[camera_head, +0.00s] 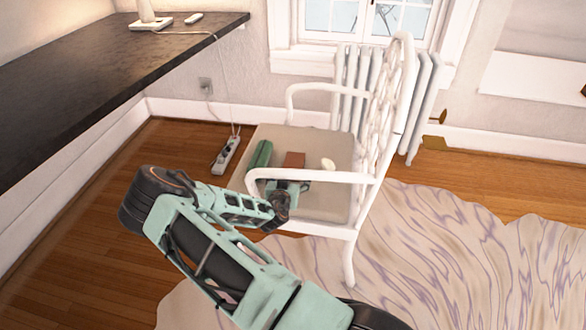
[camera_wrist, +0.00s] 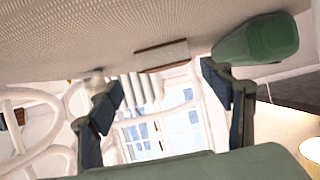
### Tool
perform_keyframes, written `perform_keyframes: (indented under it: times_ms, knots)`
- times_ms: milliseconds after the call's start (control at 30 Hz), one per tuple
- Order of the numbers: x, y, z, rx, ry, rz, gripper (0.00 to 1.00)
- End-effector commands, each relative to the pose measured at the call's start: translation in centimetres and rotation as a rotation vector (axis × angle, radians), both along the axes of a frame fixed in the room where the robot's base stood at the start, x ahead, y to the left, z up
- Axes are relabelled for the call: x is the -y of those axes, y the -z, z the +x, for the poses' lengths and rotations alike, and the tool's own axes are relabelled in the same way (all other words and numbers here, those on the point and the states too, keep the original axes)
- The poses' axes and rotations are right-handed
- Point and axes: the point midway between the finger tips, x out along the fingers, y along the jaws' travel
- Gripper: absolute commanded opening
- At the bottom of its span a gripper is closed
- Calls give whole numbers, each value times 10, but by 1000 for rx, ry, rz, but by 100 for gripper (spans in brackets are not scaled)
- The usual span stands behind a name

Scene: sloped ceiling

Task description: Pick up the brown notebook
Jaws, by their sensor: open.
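The brown notebook (camera_head: 294,159) lies on the beige seat of a white chair, between a green object and a small white object. In the wrist view the notebook (camera_wrist: 162,55) shows as a thin brown slab seen edge-on against the seat, beyond the gap between my fingertips. My gripper (camera_head: 290,187) is over the seat, on the near side of the notebook, reaching in by the chair's near armrest. In the wrist view my gripper (camera_wrist: 160,80) is open, its two dark fingers wide apart with nothing between them. The armrest and my arm hide part of the gripper in the head view.
The green object (camera_head: 260,155) lies left of the notebook; in the wrist view it is close to one finger. A small white object (camera_head: 328,164) lies to the right. The white chair's near armrest (camera_head: 325,177) borders my gripper. A dark desk (camera_head: 100,70) stands left.

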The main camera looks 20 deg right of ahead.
Motion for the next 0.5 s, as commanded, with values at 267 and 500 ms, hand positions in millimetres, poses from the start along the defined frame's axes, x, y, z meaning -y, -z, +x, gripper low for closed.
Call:
perform_keyframes:
  times_ms: [267,500]
  knots:
    - [10,12,20,0,-1,-2,72]
    - [23,26,48,-1,0,0,72]
